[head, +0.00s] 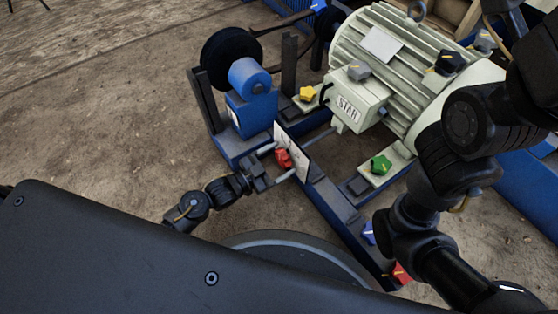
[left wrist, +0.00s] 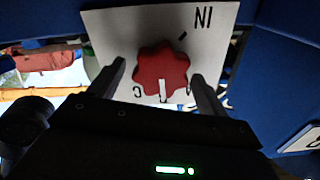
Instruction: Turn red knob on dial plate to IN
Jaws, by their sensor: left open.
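The red star-shaped knob (head: 284,158) is on a white dial plate (head: 304,158) fixed to the blue machine frame. In the left wrist view the knob (left wrist: 160,66) sits on the plate (left wrist: 112,27), with the letters IN upside down at the upper right. A white mark on the knob points down, toward the letters at the plate's lower edge, which are partly hidden. My left gripper (head: 279,163) is open, its fingers on either side of the knob; it also shows in the left wrist view (left wrist: 158,76). Contact with the knob cannot be told. My right gripper is out of view.
A big grey motor (head: 400,50) stands behind the plate. A blue bearing block (head: 250,95) and a black pulley (head: 228,55) are to the left. My right arm crosses the right side.

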